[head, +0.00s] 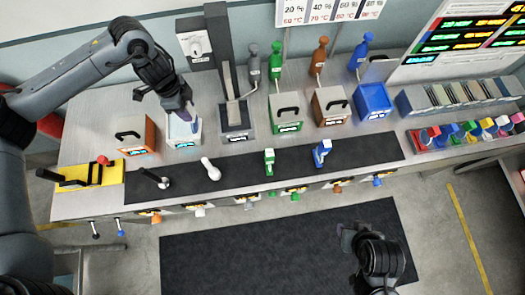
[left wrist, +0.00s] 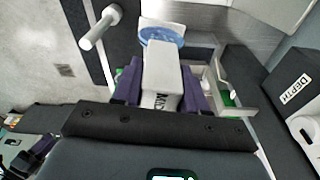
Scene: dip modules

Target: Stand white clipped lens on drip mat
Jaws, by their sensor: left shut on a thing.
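My left gripper (head: 187,118) points down over the white-fronted tank (head: 184,140) in the back row. In the left wrist view its purple fingers (left wrist: 160,88) are shut on a white block-shaped clip (left wrist: 163,65). A round blue disc (left wrist: 160,34), apparently the lens, shows at the clip's far end. I cannot tell whether it is inside the tank. The long black mat (head: 237,178) runs along the counter front. My right gripper (head: 352,236) is low at right over the floor, and its finger opening is unclear.
On the mat stand a green piece (head: 269,160), a blue piece (head: 321,152) and a dark lever-like piece (head: 150,177); a white knobbed piece (head: 210,168) also rests there. Orange (head: 135,135), green (head: 286,112), brown (head: 330,104) and blue (head: 372,101) tanks line the back. Bare mat lies between the pieces.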

